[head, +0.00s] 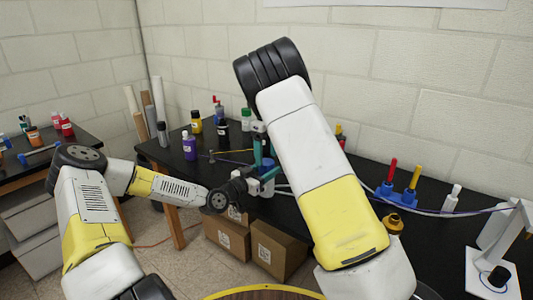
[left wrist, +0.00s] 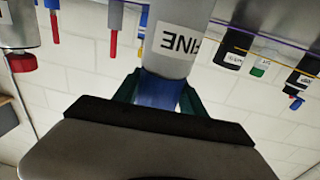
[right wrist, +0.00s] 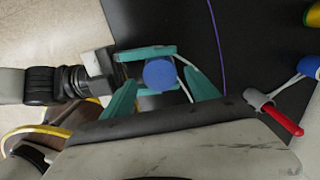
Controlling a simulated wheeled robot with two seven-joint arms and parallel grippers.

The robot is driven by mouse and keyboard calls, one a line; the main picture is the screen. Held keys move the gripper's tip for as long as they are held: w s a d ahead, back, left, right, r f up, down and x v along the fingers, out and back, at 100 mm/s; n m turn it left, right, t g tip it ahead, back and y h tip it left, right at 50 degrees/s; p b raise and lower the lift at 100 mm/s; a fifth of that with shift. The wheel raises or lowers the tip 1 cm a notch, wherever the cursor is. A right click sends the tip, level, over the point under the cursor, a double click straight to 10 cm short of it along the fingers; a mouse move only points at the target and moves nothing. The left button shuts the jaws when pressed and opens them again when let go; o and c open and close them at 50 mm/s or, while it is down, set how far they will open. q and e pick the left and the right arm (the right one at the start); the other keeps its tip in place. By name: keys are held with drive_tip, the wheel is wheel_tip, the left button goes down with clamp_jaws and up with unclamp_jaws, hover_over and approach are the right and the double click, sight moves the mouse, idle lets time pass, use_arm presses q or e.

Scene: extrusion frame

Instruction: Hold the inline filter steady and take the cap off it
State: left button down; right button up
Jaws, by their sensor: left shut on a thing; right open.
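The inline filter is an upright cylinder with a pale grey body (left wrist: 178,45) labelled "FINE", seen upside down in the left wrist view. Its round blue cap (right wrist: 160,75) faces up in the right wrist view. My left gripper (left wrist: 160,82) is shut on the filter, teal fingers on either side; the blue part shows between them. My right gripper (right wrist: 161,84) is open above, its two teal fingers apart on either side of the cap, with gaps to it. In the head view the filter (head: 267,164) is partly hidden by the grippers.
The black bench (head: 330,225) runs along the wall. Bottles, among them a purple one (head: 189,146) and a yellow one (head: 196,122), stand behind the filter. Red and yellow handled tools in a blue holder (head: 397,193) stand to the right. Cardboard boxes (head: 277,250) are on the floor below.

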sight(266, 161)
wheel_tip(266, 161, down, 6)
idle(0.4)
drive_tip(key=c, duration=1.4)
drive_tip(key=shift+n, duration=1.7)
drive_tip(key=shift+c, duration=0.5)
drive_tip(key=o, duration=1.5)
use_arm(q)
drive_tip(key=shift+f, duration=0.15)
use_arm(e)
drive_tip(key=shift+o, duration=0.2)
drive_tip(key=shift+r, duration=2.4)
use_arm(q)
drive_tip(key=c, duration=0.6)
unclamp_jaws()
use_arm(e)
drive_tip(key=shift+f, duration=0.1)
